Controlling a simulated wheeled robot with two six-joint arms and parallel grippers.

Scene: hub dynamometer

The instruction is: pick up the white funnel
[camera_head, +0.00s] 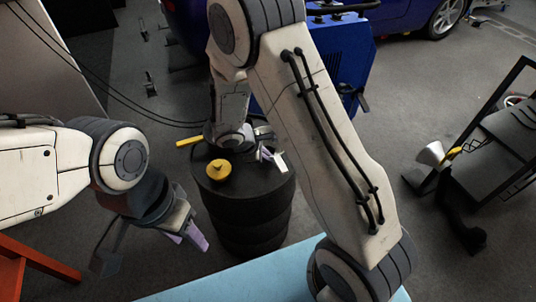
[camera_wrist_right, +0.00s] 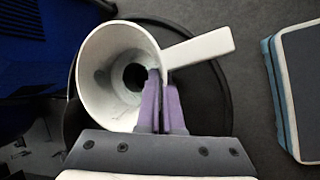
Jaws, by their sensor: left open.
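The white funnel (camera_wrist_right: 112,50) fills the left middle of the right wrist view, its wide mouth facing the camera and its flat handle pointing up and right. My right gripper (camera_wrist_right: 161,80) has its purple fingers close together at the funnel's wall beside the handle, one inside the mouth and one outside. In the head view my right gripper (camera_head: 266,152) is over the black drum-like stand (camera_head: 246,222), and a white part of the funnel (camera_head: 282,163) shows there; the arm hides much. I cannot tell whether the funnel touches the stand. My left gripper (camera_head: 150,252) is open and empty, left of the stand.
A blue machine (camera_head: 335,65) stands behind. A black cart (camera_head: 500,140) with a pale cone-shaped thing (camera_head: 430,153) is at right. A light blue surface (camera_head: 235,283) is in front.

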